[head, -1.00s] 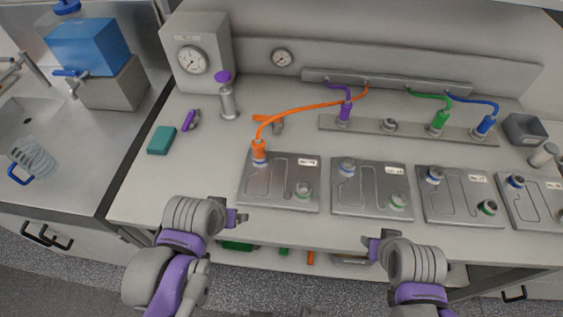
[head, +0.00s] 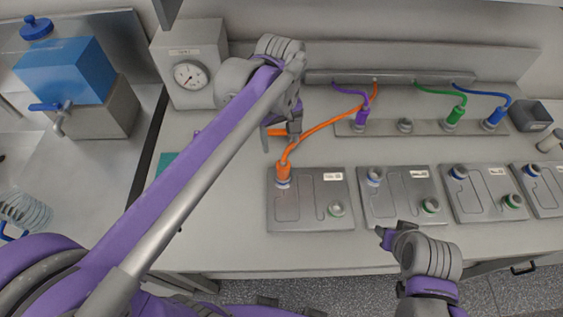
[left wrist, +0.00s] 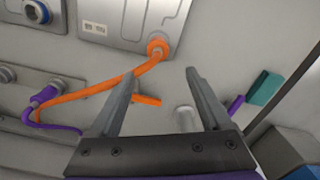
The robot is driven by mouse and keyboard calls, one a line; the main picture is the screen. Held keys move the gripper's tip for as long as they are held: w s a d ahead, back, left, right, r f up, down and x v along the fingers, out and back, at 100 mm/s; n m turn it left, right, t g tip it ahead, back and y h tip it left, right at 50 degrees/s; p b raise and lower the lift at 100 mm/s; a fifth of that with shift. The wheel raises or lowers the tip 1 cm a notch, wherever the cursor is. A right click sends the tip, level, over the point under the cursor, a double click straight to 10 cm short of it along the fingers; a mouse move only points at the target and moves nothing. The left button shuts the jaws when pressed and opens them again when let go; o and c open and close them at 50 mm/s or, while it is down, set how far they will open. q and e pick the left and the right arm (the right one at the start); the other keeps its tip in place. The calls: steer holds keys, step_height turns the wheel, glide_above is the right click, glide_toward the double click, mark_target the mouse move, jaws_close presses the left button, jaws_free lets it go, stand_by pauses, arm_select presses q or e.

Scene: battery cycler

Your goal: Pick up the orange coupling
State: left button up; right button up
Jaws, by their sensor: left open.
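The orange coupling (head: 283,173) stands upright on the left port of the leftmost grey plate, with an orange hose running from its top to the back rail. In the left wrist view the coupling (left wrist: 157,47) shows beyond the fingertips, toward the top. My left gripper (head: 281,135) is open and empty, above the bench behind the coupling and apart from it. Its two fingers (left wrist: 160,76) are spread in the wrist view. An orange handle (left wrist: 147,100) shows between them, lower down. My right gripper (head: 388,236) is over the bench's front edge; its jaw opening is unclear.
More grey plates (head: 408,216) with ports stand to the right. Purple (head: 361,115), green (head: 456,114) and blue (head: 495,118) couplings sit on the rear strip. A gauge box (head: 190,65) stands at the back left. My left arm hides part of the bench's left side.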

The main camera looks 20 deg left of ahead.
mark_target(283, 161)
arm_select(q)
steer(key=f, duration=0.7)
steer(key=d+f, duration=0.1)
steer(key=f, duration=0.2)
steer(key=shift+s+f, duration=0.3)
steer(key=shift+s, duration=0.05)
jaws_close()
